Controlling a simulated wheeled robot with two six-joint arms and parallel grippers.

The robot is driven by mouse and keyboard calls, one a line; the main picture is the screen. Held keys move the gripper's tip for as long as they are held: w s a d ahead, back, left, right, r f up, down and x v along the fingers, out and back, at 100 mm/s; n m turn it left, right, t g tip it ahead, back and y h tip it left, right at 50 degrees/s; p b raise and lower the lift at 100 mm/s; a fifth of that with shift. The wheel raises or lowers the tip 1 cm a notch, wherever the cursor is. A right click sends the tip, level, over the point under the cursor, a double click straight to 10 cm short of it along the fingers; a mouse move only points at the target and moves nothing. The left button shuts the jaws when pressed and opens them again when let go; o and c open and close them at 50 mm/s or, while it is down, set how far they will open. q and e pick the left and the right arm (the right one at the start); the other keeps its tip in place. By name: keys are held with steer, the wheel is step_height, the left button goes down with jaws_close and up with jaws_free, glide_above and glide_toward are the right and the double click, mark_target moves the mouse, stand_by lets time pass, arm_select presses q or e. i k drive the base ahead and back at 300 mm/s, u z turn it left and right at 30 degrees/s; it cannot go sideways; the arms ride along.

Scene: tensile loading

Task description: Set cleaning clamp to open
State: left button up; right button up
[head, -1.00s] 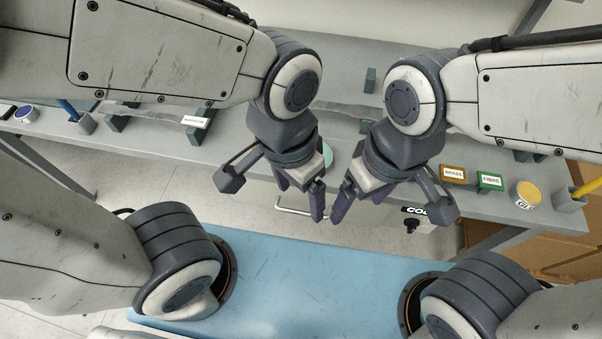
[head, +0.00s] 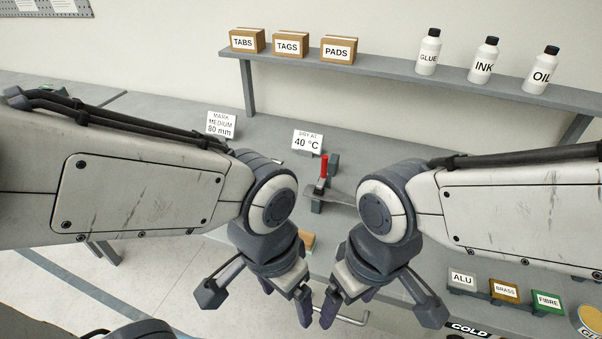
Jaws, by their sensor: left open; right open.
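A clamp-like fixture with an upright red handle (head: 322,168) stands on the grey bench in the middle of the head view. A flat grey strip lies beside it, partly hidden by my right arm. I cannot tell whether this is the cleaning clamp or whether it is open. My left gripper (head: 287,299) is open and empty, in front of the bench and nearer to me than the fixture. My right gripper (head: 348,303) is open and empty just to its right. Neither gripper touches the fixture.
Signs reading 80 mm (head: 221,125) and 40 °C (head: 307,142) stand on the bench. A shelf (head: 385,69) behind holds boxes and bottles. ALU (head: 462,281), BRASS (head: 504,291) and FIBRE (head: 547,301) blocks sit at right. A small tan block (head: 307,240) lies near the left gripper.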

mark_target(319, 189)
steer(key=z, duration=0.05)
steer(key=k, duration=0.4)
steer(key=u, duration=1.4)
steer(key=i, duration=0.7)
steer(key=z, duration=0.9)
steer(key=i, duration=0.55)
steer(key=z, duration=0.55)
